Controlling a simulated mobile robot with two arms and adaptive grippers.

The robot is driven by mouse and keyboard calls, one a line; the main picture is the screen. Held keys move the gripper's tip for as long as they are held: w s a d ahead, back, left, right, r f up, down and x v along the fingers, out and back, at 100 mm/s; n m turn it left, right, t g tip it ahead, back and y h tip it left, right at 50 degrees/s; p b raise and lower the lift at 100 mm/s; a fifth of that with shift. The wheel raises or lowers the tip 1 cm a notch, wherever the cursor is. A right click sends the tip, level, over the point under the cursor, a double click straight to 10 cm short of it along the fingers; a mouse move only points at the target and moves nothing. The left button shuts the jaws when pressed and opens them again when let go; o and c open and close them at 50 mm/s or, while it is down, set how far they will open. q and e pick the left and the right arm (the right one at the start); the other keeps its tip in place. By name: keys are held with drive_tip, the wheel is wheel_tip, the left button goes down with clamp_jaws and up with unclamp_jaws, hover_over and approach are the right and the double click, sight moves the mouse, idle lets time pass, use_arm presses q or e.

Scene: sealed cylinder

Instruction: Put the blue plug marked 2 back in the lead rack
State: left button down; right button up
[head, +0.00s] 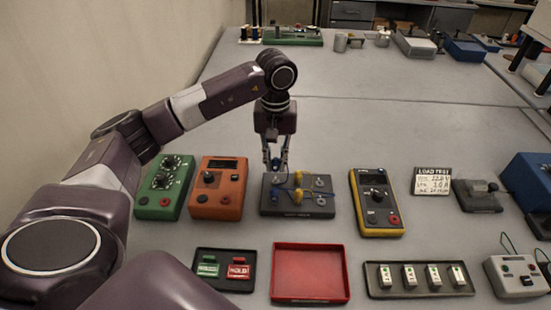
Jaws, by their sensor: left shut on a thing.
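My left gripper (276,166) points down over the back left part of a dark block (297,210). Its fingers are close together on a small thing at the block, too small and covered to identify. The block carries yellow leads and several small round fittings. My right gripper is not in view.
Green (164,187) and orange (218,188) boxes stand left of the block, a yellow-edged meter (376,202) right. In front are a red tray (311,273), a dark tray with red and green tags (224,282), and a tray of white pieces (419,293).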

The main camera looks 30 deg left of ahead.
sight(275, 170)
use_arm(q)
drive_tip(key=shift+f+b, duration=0.8)
drive_tip(key=shift+f, duration=1)
drive_tip(key=shift+b, duration=0.5)
idle(0.9)
drive_tip(key=shift+f+b, duration=0.55)
drive_tip(key=shift+f, duration=0.05)
drive_tip(key=c, duration=1.8)
unclamp_jaws()
drive_tip(key=shift+o, duration=0.2)
wheel_tip(275, 170, up, 12)
drive_tip(key=shift+r, duration=0.1)
